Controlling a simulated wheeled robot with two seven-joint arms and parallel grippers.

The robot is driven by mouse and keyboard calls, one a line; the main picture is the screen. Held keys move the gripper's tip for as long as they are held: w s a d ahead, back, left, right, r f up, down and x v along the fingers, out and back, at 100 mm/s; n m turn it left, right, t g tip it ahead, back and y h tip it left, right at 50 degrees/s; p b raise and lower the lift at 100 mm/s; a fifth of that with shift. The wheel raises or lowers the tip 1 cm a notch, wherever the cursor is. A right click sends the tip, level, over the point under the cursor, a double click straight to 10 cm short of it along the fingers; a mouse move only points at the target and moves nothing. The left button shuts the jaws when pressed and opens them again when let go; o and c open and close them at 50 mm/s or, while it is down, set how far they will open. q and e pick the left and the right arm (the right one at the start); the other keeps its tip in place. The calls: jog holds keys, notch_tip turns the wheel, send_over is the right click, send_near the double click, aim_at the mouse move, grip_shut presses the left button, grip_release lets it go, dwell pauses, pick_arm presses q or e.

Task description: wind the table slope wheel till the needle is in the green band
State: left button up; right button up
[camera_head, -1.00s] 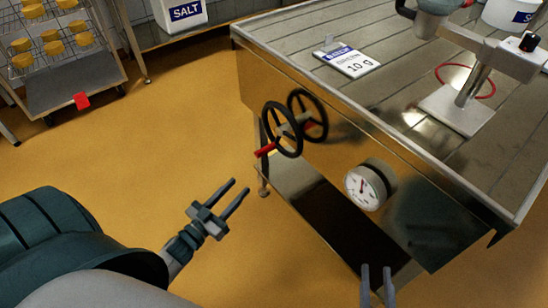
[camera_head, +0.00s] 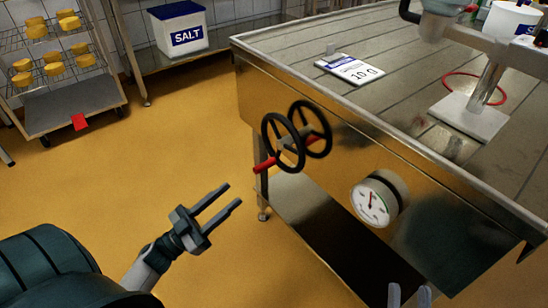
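The slope wheel (camera_head: 283,143) is a black spoked hand wheel with a red handle (camera_head: 264,165), on the shiny front side of the steel table. A second dark ring close behind it looks like its reflection. A round white gauge (camera_head: 371,203) sits lower right of the wheel. Its red needle points roughly upward; the green band is too small to make out. My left gripper (camera_head: 231,195) is open and empty, left of and below the wheel, apart from it. My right gripper (camera_head: 409,291) shows only its fingers at the bottom edge, apart and empty, below the gauge.
A rack with cheeses (camera_head: 62,85) and a salt bin (camera_head: 180,27) stand behind. The yellow floor (camera_head: 180,130) left of the table is clear.

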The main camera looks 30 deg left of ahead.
aim_at(272, 159)
pick_arm(q)
jog(key=x, duration=1.7)
grip_shut()
